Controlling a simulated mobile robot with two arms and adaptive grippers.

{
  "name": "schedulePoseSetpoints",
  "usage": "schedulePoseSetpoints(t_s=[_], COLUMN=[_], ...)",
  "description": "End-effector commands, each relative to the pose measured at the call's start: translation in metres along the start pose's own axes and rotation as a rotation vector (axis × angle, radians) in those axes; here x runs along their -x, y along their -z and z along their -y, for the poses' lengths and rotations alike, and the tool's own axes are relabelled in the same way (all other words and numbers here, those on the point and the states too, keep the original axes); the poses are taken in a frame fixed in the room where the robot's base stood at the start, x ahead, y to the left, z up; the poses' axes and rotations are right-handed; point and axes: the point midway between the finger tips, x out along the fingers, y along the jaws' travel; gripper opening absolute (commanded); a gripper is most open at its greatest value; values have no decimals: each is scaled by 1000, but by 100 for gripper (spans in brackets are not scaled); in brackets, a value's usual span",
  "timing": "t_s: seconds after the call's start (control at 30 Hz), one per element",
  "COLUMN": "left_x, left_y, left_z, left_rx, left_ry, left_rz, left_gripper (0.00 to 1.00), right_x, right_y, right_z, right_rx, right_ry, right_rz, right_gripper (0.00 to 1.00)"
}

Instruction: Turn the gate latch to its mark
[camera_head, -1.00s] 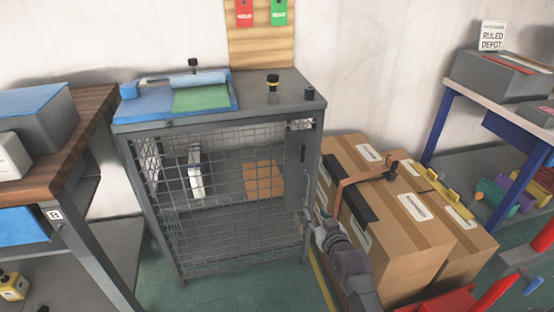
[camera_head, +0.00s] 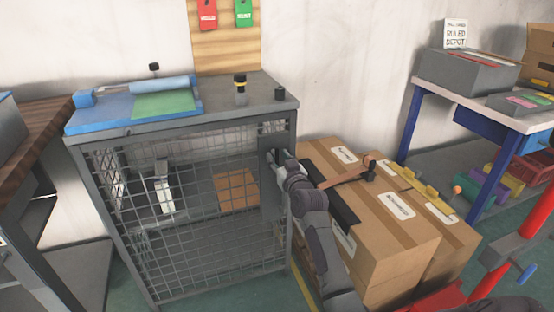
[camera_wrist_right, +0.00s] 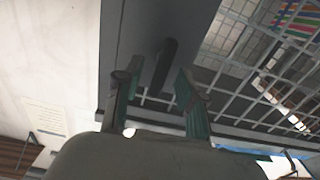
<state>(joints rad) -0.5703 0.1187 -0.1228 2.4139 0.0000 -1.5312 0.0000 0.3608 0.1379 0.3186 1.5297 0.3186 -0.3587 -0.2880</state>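The cage cabinet has a wire mesh gate (camera_head: 180,215) with a dark plate along its right side. My right gripper (camera_head: 276,157) is at the upper part of that plate. In the right wrist view, the gate latch (camera_wrist_right: 165,66) is a dark upright handle on the grey plate (camera_wrist_right: 150,35). My right gripper (camera_wrist_right: 155,95) is open there, with one green-padded finger on each side of the handle's lower end. I cannot tell if either finger touches it. In the head view the gripper hides the latch. I cannot make out the mark. My left gripper is out of view.
Stacked cardboard boxes (camera_head: 390,225) stand close to the cabinet's right side, beside my right arm. A blue-legged table (camera_head: 405,130) is farther right. A blue board with a green sheet (camera_head: 165,104) lies on the cabinet top. A wooden bench (camera_head: 35,130) is at left.

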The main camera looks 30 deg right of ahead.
Motion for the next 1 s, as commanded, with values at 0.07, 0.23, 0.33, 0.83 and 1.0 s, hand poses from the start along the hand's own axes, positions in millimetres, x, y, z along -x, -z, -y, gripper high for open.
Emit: schedulePoseSetpoints(t_s=[0.07, 0.23, 0.33, 0.83, 1.0], left_x=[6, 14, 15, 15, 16], left_y=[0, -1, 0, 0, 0], left_z=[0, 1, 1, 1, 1], left_rx=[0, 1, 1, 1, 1], left_ry=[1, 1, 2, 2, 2], left_rz=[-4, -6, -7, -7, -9], left_gripper=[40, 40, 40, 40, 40], right_x=[-8, -16, -16, -16, -16], right_y=[-1, 0, 0, 0, 0], right_z=[0, 0, 0, 0, 0], right_rx=[0, 0, 0, 0, 8], right_ry=[0, 0, 0, 0, 0], right_rz=[0, 0, 0, 1, 1], right_gripper=[40, 40, 40, 0, 0])
